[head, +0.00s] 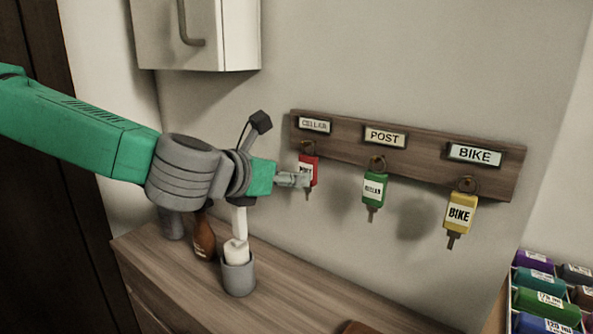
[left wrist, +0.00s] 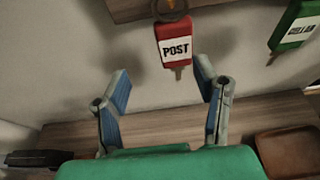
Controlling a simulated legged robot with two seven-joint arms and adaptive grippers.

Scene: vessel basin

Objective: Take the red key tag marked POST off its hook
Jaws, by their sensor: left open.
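The red key tag marked POST (head: 314,171) hangs on the hook under the CELLAR label (head: 314,125) at the left of the wooden rack (head: 340,149). In the left wrist view the red tag (left wrist: 175,46) hangs upright just beyond the fingertips, with its key pointing down and its ring on the hook at the top edge. My left gripper (head: 299,178) is in front of the tag and partly covers it in the head view. In the left wrist view my left gripper (left wrist: 163,80) is open and empty, its fingers apart on either side below the tag. My right gripper is not in view.
A green CELLAR tag (head: 373,189) hangs under the POST label (head: 385,136); a yellow BIKE tag (head: 459,213) hangs under BIKE. Below are a grey cup (head: 239,277) and brown bottle (head: 204,236) on a wooden cabinet (head: 300,300). A wall cabinet (head: 190,35) hangs upper left.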

